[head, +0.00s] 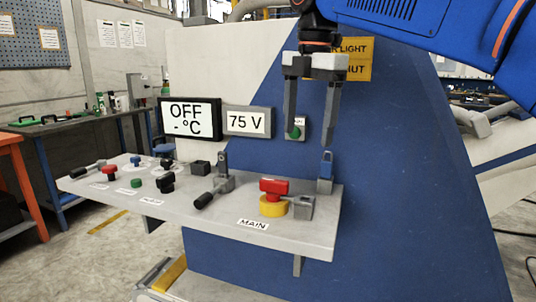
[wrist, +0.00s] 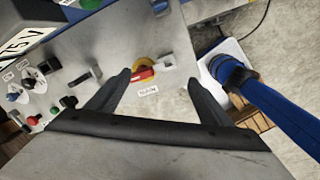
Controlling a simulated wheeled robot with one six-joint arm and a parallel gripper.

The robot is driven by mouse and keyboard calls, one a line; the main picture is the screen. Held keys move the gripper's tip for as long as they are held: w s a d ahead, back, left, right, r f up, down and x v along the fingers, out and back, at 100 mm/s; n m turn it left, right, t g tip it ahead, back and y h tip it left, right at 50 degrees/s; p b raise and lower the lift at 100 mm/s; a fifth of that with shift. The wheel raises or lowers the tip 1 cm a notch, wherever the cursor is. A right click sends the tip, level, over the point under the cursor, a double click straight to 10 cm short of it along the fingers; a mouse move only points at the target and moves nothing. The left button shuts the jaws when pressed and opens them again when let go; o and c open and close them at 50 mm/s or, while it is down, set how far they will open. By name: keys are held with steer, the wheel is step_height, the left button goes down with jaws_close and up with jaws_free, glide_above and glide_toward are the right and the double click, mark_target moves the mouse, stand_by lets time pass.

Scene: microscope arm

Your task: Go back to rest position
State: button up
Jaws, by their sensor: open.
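My gripper (head: 310,140) hangs fingers-down above the right part of the grey control panel (head: 215,228), with its two fingers apart and nothing between them. The red-handled main switch (head: 273,187) with its yellow base stands on the panel, below and left of the fingertips and apart from them. In the wrist view the gripper (wrist: 158,82) is open, and the red and yellow switch (wrist: 143,72) shows between and beyond the fingers. A small blue-topped lever (head: 326,165) stands at the panel's right end, below the fingers.
A display (head: 189,119) reads OFF and a smaller one (head: 248,121) reads 75 V. A green button (head: 294,132) is on the blue wall behind the fingers. Several knobs and levers cover the panel's left part. A workbench (head: 60,130) stands far left.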

steer(key=s+d+f+m+t, duration=0.1)
steer(key=s+d+f+m, duration=0.5)
steer(key=f, duration=0.5)
steer(key=s+d+f+m+t, duration=0.1)
steer(key=s+d+f+m, duration=0.6)
steer(key=f+m, duration=0.4)
steer(key=s+d+f+m+t, duration=0.2)
steer(key=s+d+f+m, duration=0.4)
steer(key=f+m, duration=0.3)
step_height(320, 180, down, 4)
steer(key=shift+s+d+f, duration=0.15)
steer(key=shift+d, duration=0.5)
